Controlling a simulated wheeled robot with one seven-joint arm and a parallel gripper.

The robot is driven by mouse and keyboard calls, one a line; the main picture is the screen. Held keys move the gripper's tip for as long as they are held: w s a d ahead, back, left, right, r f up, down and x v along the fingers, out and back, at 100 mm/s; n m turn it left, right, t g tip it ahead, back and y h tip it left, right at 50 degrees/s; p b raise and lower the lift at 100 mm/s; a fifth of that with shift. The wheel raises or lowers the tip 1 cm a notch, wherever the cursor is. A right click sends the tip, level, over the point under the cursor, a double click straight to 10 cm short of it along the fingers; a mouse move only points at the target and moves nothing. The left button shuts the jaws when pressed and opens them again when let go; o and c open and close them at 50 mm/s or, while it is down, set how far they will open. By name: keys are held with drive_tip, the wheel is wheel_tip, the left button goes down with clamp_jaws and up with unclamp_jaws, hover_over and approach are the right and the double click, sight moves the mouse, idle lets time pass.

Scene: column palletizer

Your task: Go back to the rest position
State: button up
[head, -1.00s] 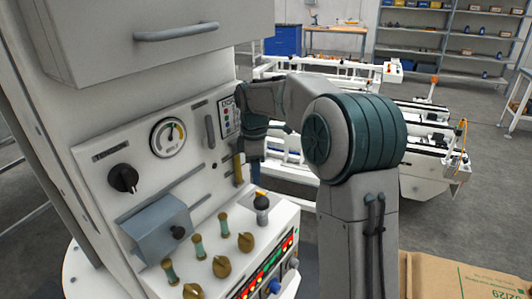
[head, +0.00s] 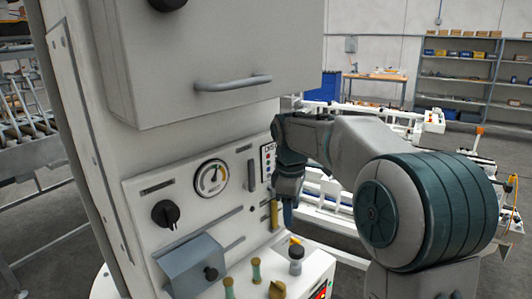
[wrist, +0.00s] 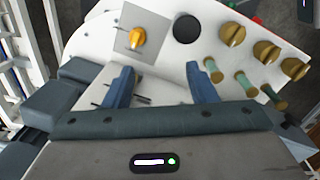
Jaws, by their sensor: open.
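My gripper (wrist: 160,84) is open, its two blue fingers apart with nothing between them. In the wrist view it hangs over the white control desk, with an orange knob (wrist: 138,38) on a grey plate beyond the fingers. In the head view my gripper (head: 288,208) points down beside the right edge of the control panel (head: 135,195), close to a yellow handle (head: 274,215). The fingertips are too small there to make out well. My bent arm crosses the right of the head view.
The panel carries a gauge (head: 211,178), a black knob (head: 165,214) and a grey box (head: 195,268). A grey cabinet with a handle (head: 233,84) juts out above. Brass knobs (wrist: 232,34) and green-stemmed levers (wrist: 213,70) stand near the right finger. White conveyor frames (head: 325,205) lie behind my arm.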

drive_tip(key=s+d+f+m+t, duration=0.1)
drive_tip(key=s+f+m, duration=0.3)
drive_tip(key=s, duration=0.7)
drive_tip(key=s+d+f+m+t, duration=0.1)
drive_tip(key=s+f+m, duration=0.3)
drive_tip(key=s+m, duration=0.5)
drive_tip(key=s, duration=0.3)
drive_tip(key=shift+d+m+t+y, duration=0.3)
drive_tip(key=shift+s, duration=0.1)
